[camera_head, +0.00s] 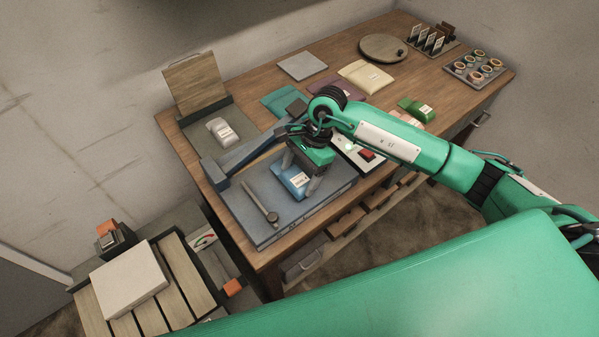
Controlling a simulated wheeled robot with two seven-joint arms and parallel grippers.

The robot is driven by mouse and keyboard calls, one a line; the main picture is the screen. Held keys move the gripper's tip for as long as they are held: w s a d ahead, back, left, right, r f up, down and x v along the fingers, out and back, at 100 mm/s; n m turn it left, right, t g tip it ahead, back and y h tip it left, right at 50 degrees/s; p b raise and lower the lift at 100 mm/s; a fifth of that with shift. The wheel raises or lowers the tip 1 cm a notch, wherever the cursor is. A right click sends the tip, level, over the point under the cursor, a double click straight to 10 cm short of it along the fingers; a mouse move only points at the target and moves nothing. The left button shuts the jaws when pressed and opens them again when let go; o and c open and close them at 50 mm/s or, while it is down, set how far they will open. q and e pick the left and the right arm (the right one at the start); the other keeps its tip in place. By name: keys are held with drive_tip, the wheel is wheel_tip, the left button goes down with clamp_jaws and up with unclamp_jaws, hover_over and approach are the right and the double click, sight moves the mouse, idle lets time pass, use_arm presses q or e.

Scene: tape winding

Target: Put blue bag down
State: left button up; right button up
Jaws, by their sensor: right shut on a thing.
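The blue bag (288,177), with a white label, is at the grey-blue work mat (262,212) near the front of the wooden table. My right gripper (301,174) reaches down over it from the right and is shut on it. The gripper hides part of the bag, and I cannot tell whether the bag touches the mat. My left gripper is not in view.
A stick-like tool (260,201) lies on the mat left of the bag. A white pouch (221,130) lies on a tray at the left. Teal, purple and cream (366,76) bags lie behind my arm, and a green bag (417,110) lies to the right.

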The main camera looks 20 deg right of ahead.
drive_tip(key=shift+f, duration=0.6)
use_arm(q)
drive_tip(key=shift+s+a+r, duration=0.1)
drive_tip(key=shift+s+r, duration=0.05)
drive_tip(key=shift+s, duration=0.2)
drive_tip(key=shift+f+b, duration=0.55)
use_arm(e)
drive_tip(key=shift+f, duration=0.4)
drive_tip(key=o, duration=1)
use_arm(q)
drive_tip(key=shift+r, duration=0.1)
use_arm(e)
drive_tip(key=shift+r, duration=0.1)
